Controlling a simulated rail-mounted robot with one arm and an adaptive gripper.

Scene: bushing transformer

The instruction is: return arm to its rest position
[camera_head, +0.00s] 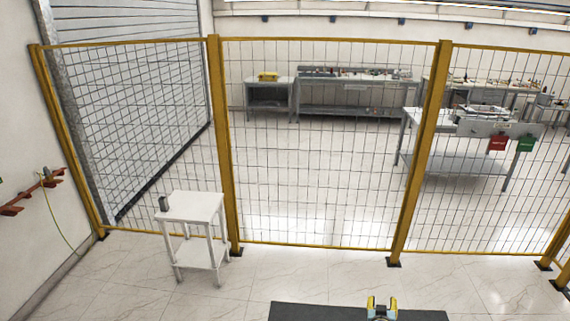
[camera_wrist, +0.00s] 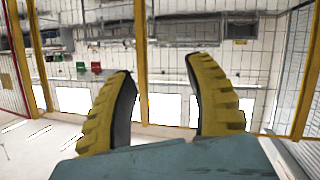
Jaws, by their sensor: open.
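My gripper (camera_wrist: 162,100) shows large in the wrist view. Its two yellow ribbed fingers with dark inner pads stand wide apart, with nothing between them. In the head view, a small part of my gripper (camera_head: 381,308) shows at the bottom edge, right of the middle, as yellow pieces above a dark surface. The rest of my arm is hidden from the head view.
A yellow-framed mesh fence (camera_head: 330,246) runs across the view. A small white table (camera_head: 190,206) with a grey block (camera_head: 163,203) stands before it at left. Workbenches (camera_head: 345,80) stand beyond the fence. Red brackets (camera_head: 35,190) are on the left wall.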

